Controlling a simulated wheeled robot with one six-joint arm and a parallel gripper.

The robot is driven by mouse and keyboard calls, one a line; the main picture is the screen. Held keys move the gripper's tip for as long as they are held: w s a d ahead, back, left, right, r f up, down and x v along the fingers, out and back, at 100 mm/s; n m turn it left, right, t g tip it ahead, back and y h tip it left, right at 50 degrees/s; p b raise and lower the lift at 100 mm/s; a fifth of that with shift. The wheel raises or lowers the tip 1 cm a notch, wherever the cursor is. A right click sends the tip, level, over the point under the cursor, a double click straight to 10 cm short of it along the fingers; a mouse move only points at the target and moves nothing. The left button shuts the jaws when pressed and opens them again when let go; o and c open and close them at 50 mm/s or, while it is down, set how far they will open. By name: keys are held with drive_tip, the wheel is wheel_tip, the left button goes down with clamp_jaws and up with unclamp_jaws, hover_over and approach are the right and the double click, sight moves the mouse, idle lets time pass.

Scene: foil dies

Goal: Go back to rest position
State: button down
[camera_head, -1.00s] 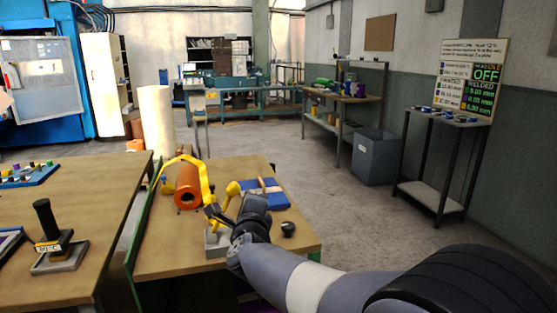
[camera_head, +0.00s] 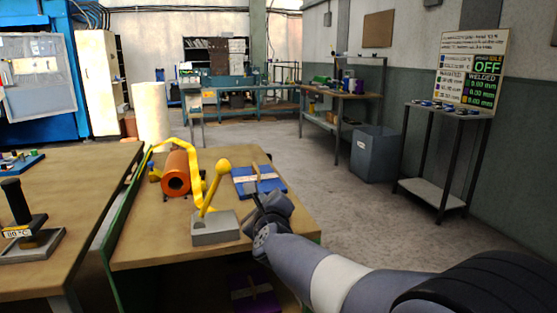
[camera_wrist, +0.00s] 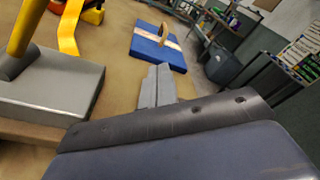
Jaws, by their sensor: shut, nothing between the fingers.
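My gripper (camera_head: 254,192) is at the right side of the bench in the head view, right of the yellow lever (camera_head: 213,187) and its grey base block (camera_head: 215,229). Its two grey fingers are together and empty in the wrist view (camera_wrist: 158,84). The fingers point towards the blue pad (camera_wrist: 146,52), which has a pale strip and a wooden handle on it. In the wrist view the grey block is to the left, apart from the fingers.
An orange roll (camera_head: 176,173) and a yellow strip (camera_head: 197,170) lie on the bench (camera_head: 150,235). A second bench with a black-handled stamp (camera_head: 17,205) is at left. A grey bin (camera_head: 375,155) and a black stand (camera_head: 448,120) are at right. Floor between is open.

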drive_tip(key=shift+w+d+f+m+b, duration=0.1)
drive_tip(key=shift+d+f+m+b, duration=0.1)
drive_tip(key=shift+f+m+b, duration=0.5)
